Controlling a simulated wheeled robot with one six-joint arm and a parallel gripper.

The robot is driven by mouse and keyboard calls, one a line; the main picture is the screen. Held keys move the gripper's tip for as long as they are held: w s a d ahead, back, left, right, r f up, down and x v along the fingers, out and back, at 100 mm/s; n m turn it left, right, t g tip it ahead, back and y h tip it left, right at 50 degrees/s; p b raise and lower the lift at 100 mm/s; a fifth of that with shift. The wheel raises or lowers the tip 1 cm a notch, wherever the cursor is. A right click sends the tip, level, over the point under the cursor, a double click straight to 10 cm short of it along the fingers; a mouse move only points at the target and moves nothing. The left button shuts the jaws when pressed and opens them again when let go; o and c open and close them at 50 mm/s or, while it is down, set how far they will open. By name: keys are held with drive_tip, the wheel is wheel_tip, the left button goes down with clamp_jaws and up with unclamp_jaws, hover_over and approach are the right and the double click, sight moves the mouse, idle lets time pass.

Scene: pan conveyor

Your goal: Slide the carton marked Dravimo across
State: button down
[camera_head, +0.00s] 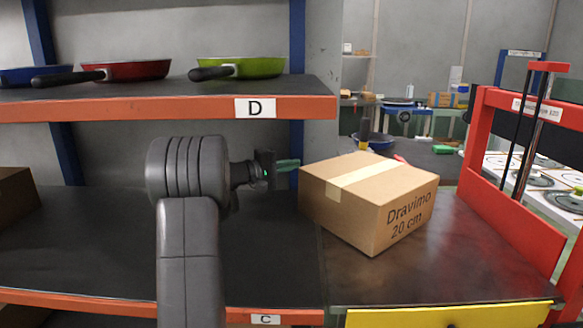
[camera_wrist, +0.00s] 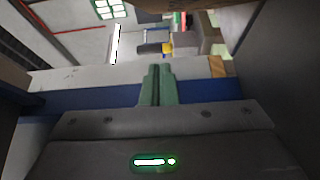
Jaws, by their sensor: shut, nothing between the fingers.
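The brown cardboard carton (camera_head: 345,215), marked "Dravimo 20 cm", sits upright and turned at an angle in the head view. Its left corner is over the end of the dark shelf C (camera_head: 265,275), and most of it is over the dark metal surface (camera_head: 450,260) to the right. A pale tape strip runs across its top. My gripper (camera_head: 297,163) is shut and empty, with green fingers pointing right near the carton's upper left corner. I cannot tell whether they touch it. The shut fingers also show in the wrist view (camera_wrist: 158,72); I cannot make out the carton there.
Shelf D (camera_head: 170,108) above holds a blue pan (camera_head: 30,75), a red pan (camera_head: 135,69) and a green pan (camera_head: 250,68). A red frame (camera_head: 510,190) stands right of the metal surface. Another brown box (camera_head: 15,203) is at the far left of shelf C.

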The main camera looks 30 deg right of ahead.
sight(319, 165)
drive_tip(key=s+d, duration=0.1)
drive_tip(key=d, duration=0.1)
drive_tip(key=s+d+b, duration=0.1)
drive_tip(key=d, duration=0.1)
drive_tip(key=s+d, duration=0.1)
drive_tip(key=d, duration=0.2)
drive_tip(key=shift+s, duration=0.5)
drive_tip(key=shift+b, duration=0.3)
